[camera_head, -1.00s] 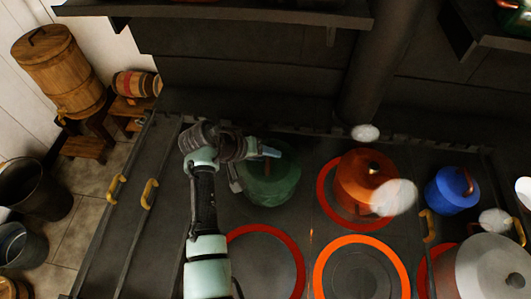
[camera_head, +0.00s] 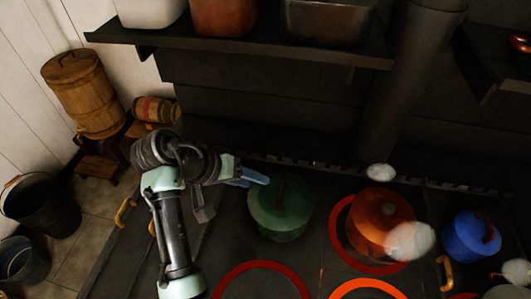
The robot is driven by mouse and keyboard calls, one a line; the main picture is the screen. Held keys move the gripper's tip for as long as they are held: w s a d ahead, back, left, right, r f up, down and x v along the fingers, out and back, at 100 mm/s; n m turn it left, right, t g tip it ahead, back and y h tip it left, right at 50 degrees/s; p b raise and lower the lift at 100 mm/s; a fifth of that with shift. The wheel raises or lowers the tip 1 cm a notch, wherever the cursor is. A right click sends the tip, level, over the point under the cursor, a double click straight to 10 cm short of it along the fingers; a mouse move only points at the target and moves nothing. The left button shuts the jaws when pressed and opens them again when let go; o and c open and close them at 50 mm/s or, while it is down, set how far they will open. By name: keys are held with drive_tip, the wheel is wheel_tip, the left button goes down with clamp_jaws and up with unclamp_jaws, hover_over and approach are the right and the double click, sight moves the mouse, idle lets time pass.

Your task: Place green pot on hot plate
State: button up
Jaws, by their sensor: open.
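The green pot (camera_head: 281,210) with its lid and dark handle stands on the dark stove top, right of my gripper. My gripper (camera_head: 252,180) is open at the pot's upper left, and its bluish fingers point toward the lid. I see no grip on the pot. A hot plate with a glowing orange ring (camera_head: 368,284) is at the bottom, cut off by the picture edge. Another hot plate with a dull red ring (camera_head: 262,266) lies to its left. An orange pot (camera_head: 383,222) stands on a third ringed plate at the right.
A blue pot (camera_head: 471,236) stands at the far right. White blurred blobs hang near the orange pot. A shelf (camera_head: 240,45) with containers and a thick pipe (camera_head: 405,90) are behind the stove. Buckets and a wooden barrel (camera_head: 82,93) are at left.

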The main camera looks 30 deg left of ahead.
drive_tip(key=w+d+r+m+t+y, duration=0.1)
drive_tip(key=w+d+r+t+y, duration=0.2)
drive_tip(key=r, duration=0.6)
drive_tip(key=w+d+r+m+t, duration=0.1)
drive_tip(key=w+d+r+t, duration=0.2)
drive_tip(key=r, duration=0.5)
drive_tip(key=w+d+r+m+t+y, duration=0.1)
drive_tip(key=w+d+r+t+y, duration=0.15)
drive_tip(key=w+r, duration=0.45)
drive_tip(key=s+d+r+t, duration=0.3)
drive_tip(key=r, duration=0.5)
drive_tip(key=s+d+r+t, duration=0.3)
drive_tip(key=d+r, duration=0.1)
drive_tip(key=r, duration=0.5)
drive_tip(key=s+d+r+t, duration=0.2)
drive_tip(key=s+r+t, duration=0.1)
drive_tip(key=s+r, duration=0.3)
drive_tip(key=s+d+r+m+t+h, duration=0.1)
drive_tip(key=s+d+r+t, duration=0.2)
drive_tip(key=s+r, duration=0.3)
drive_tip(key=shift+s+d+r+m, duration=0.2)
drive_tip(key=shift+s+m, duration=0.1)
drive_tip(key=shift+s, duration=0.1)
